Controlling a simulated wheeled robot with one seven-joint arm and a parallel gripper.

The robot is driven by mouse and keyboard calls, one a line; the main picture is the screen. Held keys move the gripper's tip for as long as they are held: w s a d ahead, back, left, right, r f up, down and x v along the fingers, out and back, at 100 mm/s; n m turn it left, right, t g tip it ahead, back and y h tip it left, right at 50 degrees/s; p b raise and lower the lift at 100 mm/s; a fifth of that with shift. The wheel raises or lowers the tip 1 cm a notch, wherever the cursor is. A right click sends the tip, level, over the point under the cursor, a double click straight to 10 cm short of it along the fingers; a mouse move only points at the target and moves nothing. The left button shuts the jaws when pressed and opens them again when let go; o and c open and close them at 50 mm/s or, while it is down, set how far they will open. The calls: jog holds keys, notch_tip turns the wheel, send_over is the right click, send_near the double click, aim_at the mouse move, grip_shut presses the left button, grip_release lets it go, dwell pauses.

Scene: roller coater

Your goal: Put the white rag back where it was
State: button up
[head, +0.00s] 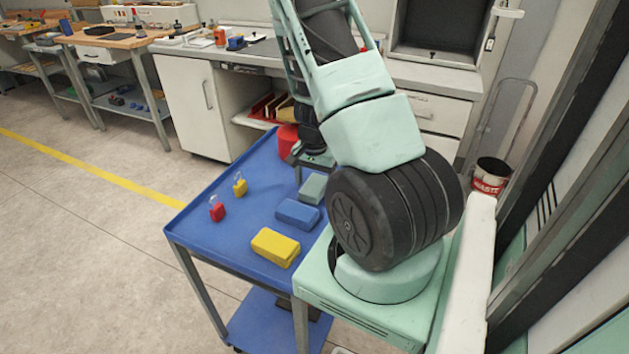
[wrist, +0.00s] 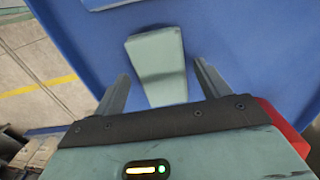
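A pale grey-green folded block, which looks like the white rag (head: 312,188), lies on the blue cart top (head: 245,228). In the wrist view the pale rag (wrist: 155,50) lies flat on the blue surface, lined up between my two fingers. My gripper (wrist: 161,72) is open, with a visible gap between each finger and the rag. In the head view my gripper (head: 318,160) is just beyond the rag over the cart's far end, and its fingers are largely hidden by my arm.
On the cart, a blue folded block (head: 297,215) and a yellow one (head: 275,247) lie nearer. Red (head: 217,209) and yellow (head: 240,185) padlocks stand to the left. A red object (head: 287,140) is beside my gripper. A workbench (head: 190,100) stands behind the cart.

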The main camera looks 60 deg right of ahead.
aim_at(314, 185)
jog(key=shift+r, duration=0.15)
notch_tip(314, 185, up, 12)
jog(key=p, duration=0.3)
jog(key=w+a+r+n+y, duration=0.15)
jog(key=w+a+n, duration=0.25)
jog(key=a, duration=0.7)
jog(key=w+a+r+n, duration=0.3)
jog(key=a+n, duration=0.2)
jog(key=a, duration=0.6)
jog(key=s+a+r+n, duration=0.3)
jog(key=s+a+n, duration=0.4)
jog(key=a, duration=0.5)
jog(key=s+a+r+n, duration=0.3)
jog(key=s+a+n, duration=0.5)
jog(key=a, duration=0.4)
jog(key=shift+s+r+n+h, duration=0.25)
jog(key=shift+r+n+h, duration=0.05)
jog(key=shift+n+h, duration=0.15)
